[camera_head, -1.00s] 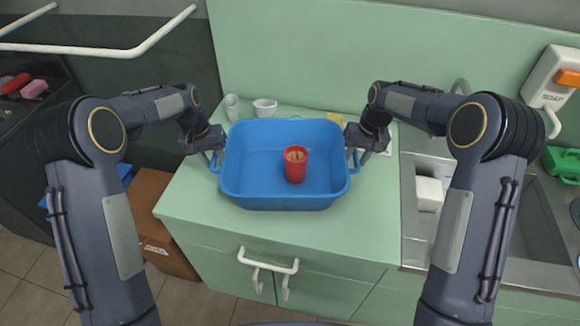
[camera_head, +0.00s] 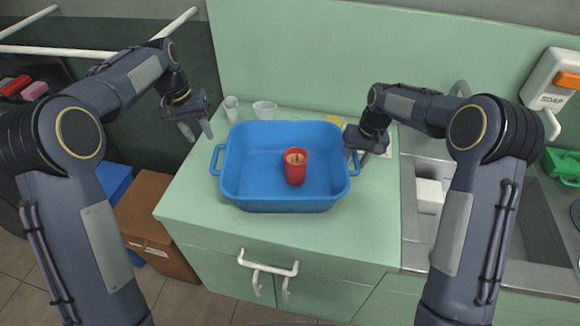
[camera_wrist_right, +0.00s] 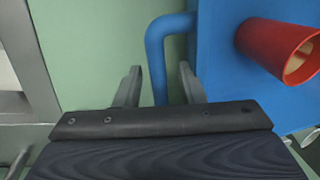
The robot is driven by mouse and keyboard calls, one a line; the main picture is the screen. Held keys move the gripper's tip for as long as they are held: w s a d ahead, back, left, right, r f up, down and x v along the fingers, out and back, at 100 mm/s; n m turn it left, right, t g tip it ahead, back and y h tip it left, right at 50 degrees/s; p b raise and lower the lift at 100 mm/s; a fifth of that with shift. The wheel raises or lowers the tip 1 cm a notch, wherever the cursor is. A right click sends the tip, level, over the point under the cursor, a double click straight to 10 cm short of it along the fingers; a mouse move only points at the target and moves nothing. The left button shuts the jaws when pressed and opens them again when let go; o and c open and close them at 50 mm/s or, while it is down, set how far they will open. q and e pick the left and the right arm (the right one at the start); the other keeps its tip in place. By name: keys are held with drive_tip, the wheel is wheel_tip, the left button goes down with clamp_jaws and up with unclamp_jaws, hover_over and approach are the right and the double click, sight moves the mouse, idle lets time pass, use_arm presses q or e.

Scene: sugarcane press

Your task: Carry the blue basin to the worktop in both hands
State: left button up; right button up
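The blue basin (camera_head: 262,202) rests on the green worktop (camera_head: 300,234), with a red cup (camera_head: 295,168) standing inside it. My left gripper (camera_head: 196,134) is open and empty, raised up and to the left of the basin, apart from its left handle (camera_head: 215,160). My right gripper (camera_head: 368,154) is at the basin's right handle (camera_head: 355,162). In the right wrist view the two fingers of the right gripper (camera_wrist_right: 158,88) stand apart on either side of the blue handle (camera_wrist_right: 155,62), with gaps showing between.
A white cup (camera_head: 231,108) and a white bowl (camera_head: 264,108) stand behind the basin. A sink (camera_head: 470,215) lies to the right. A brown box (camera_head: 150,225) stands on the floor at left. The worktop in front of the basin is clear.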

drive_tip(key=shift+r, duration=0.1)
drive_tip(key=shift+d+r, duration=0.1)
drive_tip(key=shift+r, duration=0.2)
use_arm(q)
drive_tip(key=shift+r, duration=0.35)
use_arm(e)
wheel_tip(320, 180, up, 11)
drive_tip(key=d, duration=0.2)
drive_tip(key=shift+r, duration=0.1)
